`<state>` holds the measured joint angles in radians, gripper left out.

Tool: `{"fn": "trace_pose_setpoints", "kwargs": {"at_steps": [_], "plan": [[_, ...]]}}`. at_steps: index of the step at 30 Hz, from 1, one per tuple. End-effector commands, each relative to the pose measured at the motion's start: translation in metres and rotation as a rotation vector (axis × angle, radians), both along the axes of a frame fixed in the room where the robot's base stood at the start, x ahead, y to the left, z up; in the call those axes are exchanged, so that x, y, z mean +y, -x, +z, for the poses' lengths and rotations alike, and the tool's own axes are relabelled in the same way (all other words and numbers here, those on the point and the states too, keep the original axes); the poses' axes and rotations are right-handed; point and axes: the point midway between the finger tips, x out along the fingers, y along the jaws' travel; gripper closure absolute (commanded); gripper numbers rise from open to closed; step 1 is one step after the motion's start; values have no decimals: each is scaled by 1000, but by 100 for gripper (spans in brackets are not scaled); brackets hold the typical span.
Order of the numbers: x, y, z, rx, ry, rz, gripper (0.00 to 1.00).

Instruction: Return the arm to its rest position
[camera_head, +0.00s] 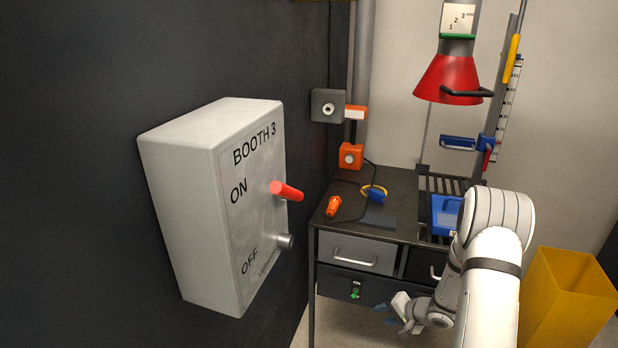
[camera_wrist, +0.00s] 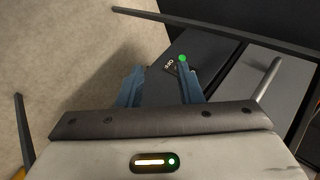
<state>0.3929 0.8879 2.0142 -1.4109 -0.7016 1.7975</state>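My white arm (camera_head: 490,265) reaches in from the lower right in the head view. It is bent, with its wrist low in front of the workbench. My gripper (camera_head: 384,314) hangs near the front of the dark lower drawer (camera_head: 335,283).
The workbench (camera_head: 400,190) holds an orange tool (camera_head: 333,206) and a blue box (camera_head: 446,215). A grey drawer (camera_head: 350,252) looks closed. A yellow bin (camera_head: 565,300) stands right of my arm. A red hood (camera_head: 452,80) hangs above. A switch box (camera_head: 215,200) is at left.

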Motion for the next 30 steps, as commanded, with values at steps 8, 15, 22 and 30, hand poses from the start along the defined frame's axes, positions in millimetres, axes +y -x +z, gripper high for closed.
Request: {"fn": "trace_pose_setpoints", "kwargs": {"at_steps": [8,15,22,30], "plan": [[-18,-19,65,-100,270,-6,67],[-33,-8,162,-137,613,-7,67],[-29,48,243,-61,841,39,67],[7,152,303,78,910,207,67]]}}
